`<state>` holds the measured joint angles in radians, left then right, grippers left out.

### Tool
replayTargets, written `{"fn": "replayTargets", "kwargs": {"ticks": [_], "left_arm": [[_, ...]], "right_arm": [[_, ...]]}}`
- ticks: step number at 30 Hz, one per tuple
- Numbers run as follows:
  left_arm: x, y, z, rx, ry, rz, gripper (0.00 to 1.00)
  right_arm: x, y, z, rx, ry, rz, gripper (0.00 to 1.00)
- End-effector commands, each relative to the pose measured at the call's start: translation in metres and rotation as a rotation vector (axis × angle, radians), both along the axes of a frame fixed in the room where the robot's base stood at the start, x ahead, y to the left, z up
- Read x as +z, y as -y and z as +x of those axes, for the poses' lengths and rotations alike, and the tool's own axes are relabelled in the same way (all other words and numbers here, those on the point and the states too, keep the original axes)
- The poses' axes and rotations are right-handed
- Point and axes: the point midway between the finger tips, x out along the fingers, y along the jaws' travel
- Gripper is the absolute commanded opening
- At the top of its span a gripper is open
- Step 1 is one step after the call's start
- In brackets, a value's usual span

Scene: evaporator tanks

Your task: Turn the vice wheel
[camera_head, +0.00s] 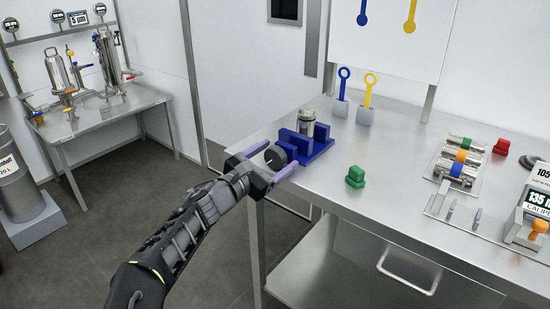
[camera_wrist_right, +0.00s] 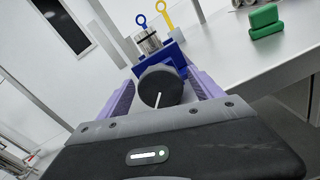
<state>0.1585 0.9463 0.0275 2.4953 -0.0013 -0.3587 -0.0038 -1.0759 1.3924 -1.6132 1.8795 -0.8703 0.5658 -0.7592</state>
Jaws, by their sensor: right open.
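The blue vice (camera_head: 318,148) stands at the near left edge of the steel bench, with a metal cylinder (camera_head: 307,122) held upright in it. Its round black wheel (camera_head: 275,157) faces my right gripper (camera_head: 280,154). The gripper's purple fingers are open, one on each side of the wheel. In the right wrist view the wheel (camera_wrist_right: 161,88), with a white line on its face, sits between the two fingers, with a visible gap at least on the right. The blue vice (camera_wrist_right: 173,58) is behind it. My left gripper is not in view.
A green block (camera_head: 355,177) stands on the bench right of the vice. Blue (camera_head: 343,90) and yellow (camera_head: 368,92) ring-topped tools stand in holders behind. Metal fittings with coloured bands (camera_head: 459,157) are at the right. The bench surface between is clear.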

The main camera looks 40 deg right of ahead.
Motion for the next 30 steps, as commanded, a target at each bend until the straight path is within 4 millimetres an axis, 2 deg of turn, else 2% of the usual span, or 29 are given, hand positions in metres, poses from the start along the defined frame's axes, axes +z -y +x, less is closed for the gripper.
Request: {"fn": "replayTargets", "kwargs": {"ticks": [3, 25, 30], "left_arm": [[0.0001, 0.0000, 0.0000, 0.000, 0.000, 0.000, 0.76], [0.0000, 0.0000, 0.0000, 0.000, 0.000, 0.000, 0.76], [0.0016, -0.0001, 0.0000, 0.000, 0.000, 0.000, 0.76]], "right_arm": [[0.0001, -0.0002, -0.0001, 0.000, 0.000, 0.000, 0.75], [0.0000, -0.0004, -0.0002, 0.000, 0.000, 0.000, 0.15], [0.0006, -0.0004, -0.0002, 0.000, -0.004, -0.001, 0.13]]}}
